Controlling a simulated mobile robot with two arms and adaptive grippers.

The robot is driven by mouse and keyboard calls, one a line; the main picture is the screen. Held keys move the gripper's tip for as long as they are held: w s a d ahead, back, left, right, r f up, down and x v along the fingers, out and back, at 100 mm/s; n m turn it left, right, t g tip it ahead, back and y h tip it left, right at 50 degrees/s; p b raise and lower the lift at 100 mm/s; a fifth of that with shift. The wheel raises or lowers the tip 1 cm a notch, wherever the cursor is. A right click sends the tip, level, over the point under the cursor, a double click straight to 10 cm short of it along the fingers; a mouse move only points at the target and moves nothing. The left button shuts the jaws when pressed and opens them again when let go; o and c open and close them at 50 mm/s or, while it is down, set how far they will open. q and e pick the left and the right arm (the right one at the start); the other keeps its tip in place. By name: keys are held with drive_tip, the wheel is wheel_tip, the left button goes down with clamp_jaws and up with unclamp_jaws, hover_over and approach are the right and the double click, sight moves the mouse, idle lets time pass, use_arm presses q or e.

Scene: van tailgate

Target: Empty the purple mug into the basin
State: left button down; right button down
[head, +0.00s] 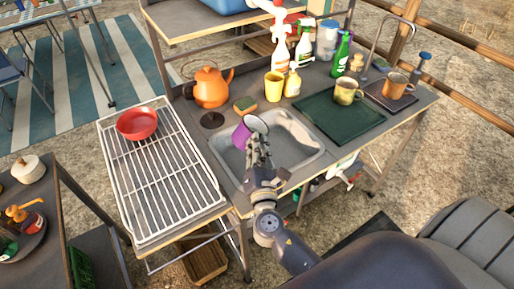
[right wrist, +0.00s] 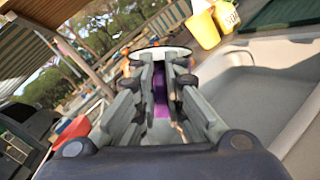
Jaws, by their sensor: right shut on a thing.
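The purple mug (head: 240,134) is in my right gripper (head: 259,152), tilted, above the left part of the grey basin (head: 310,158). Its pale round end shows at the upper right in the head view; whether anything is inside or pouring out cannot be told. In the right wrist view, a purple strip of the mug (right wrist: 160,92) shows between the fingers of the right gripper (right wrist: 160,75), with a pale rim beyond them. The basin (right wrist: 250,100) lies to the right there. The gripper hides part of the mug. My left gripper is not in view.
An orange kettle (head: 211,87), a sponge (head: 245,104), a yellow cup (head: 274,85) and a soap bottle (head: 292,84) stand behind the basin. A green mat (head: 335,122) with a mug (head: 347,91) is right. A rack (head: 160,180) with a red bowl (head: 137,123) is left.

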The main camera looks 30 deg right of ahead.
drive_tip(key=shift+f+m+b, duration=0.4)
drive_tip(key=shift+m+b, duration=0.15)
drive_tip(key=shift+m, duration=0.25)
drive_tip(key=d+m+b, duration=0.1)
drive_tip(key=m, duration=0.3)
drive_tip(key=s+d+m+b, duration=0.1)
drive_tip(key=d+m, duration=0.1)
drive_tip(key=m, duration=0.3)
drive_tip(key=d+m+g+b, duration=0.1)
drive_tip(key=m, duration=0.4)
drive_tip(key=shift+s+d+f+b, duration=0.2)
drive_tip(key=shift+s+b, duration=0.05)
drive_tip(key=shift+b, duration=0.15)
wheel_tip(320, 180, up, 5)
drive_tip(key=n+t+p, duration=0.1)
drive_tip(key=n+p, duration=0.4)
drive_tip(key=n, duration=0.6)
drive_tip(key=n+p, duration=0.6)
drive_tip(key=n, duration=0.5)
drive_tip(key=shift+n+t+y, duration=0.3)
drive_tip(key=shift+t+y, duration=0.1)
